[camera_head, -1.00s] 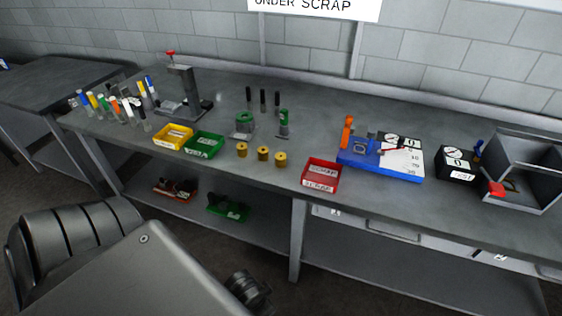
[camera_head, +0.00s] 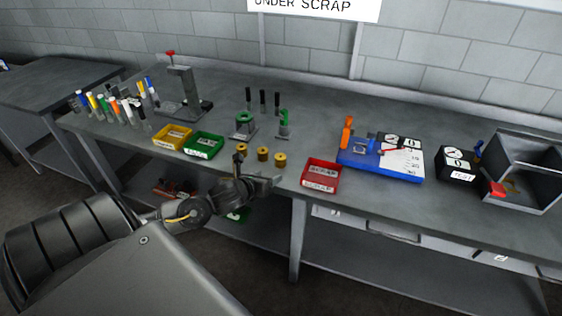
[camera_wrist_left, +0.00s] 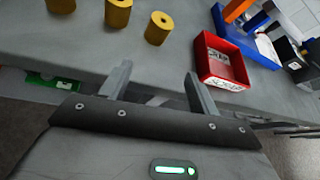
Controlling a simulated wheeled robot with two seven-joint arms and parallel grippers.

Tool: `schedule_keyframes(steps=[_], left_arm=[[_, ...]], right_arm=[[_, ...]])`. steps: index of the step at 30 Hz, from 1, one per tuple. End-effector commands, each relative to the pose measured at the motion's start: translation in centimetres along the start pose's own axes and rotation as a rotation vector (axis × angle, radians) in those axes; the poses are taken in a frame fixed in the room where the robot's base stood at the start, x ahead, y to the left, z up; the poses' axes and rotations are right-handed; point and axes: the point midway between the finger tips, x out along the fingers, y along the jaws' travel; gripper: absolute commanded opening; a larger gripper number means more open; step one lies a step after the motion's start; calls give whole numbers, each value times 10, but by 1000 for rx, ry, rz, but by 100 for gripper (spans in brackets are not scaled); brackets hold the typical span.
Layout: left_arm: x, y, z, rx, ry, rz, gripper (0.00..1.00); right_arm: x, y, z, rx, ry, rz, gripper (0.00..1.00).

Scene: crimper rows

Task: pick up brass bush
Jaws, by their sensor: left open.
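Three brass bushes stand in a row near the bench's front edge. My left gripper (camera_head: 258,168) is at the bench's front edge, just in front of the bushes. Its fingers (camera_wrist_left: 158,82) are apart with nothing between them. My right gripper is not in view.
A red scrap bin (camera_head: 320,175) stands right of the bushes. A green bin (camera_head: 204,145) and a yellow bin (camera_head: 172,138) are to the left. A green fixture (camera_head: 244,124) stands behind. A blue gauge board (camera_head: 380,160) lies farther right.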

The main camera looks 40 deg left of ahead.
Motion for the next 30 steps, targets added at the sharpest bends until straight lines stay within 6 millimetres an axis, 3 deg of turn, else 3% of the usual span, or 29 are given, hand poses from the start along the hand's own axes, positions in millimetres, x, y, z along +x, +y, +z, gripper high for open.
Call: schedule_keyframes(steps=[3,6,11,21,30], left_arm=[[7,5,22,171,-49,-13,61],[8,6,30,235,-68,-18,61],[12,6,32,251,-71,-17,61],[58,5,36,246,-70,-17,61],[69,6,36,246,-69,-15,61]], right_arm=[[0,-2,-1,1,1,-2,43],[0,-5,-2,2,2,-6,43],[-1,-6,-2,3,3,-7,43],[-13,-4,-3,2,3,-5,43],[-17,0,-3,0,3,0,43]])
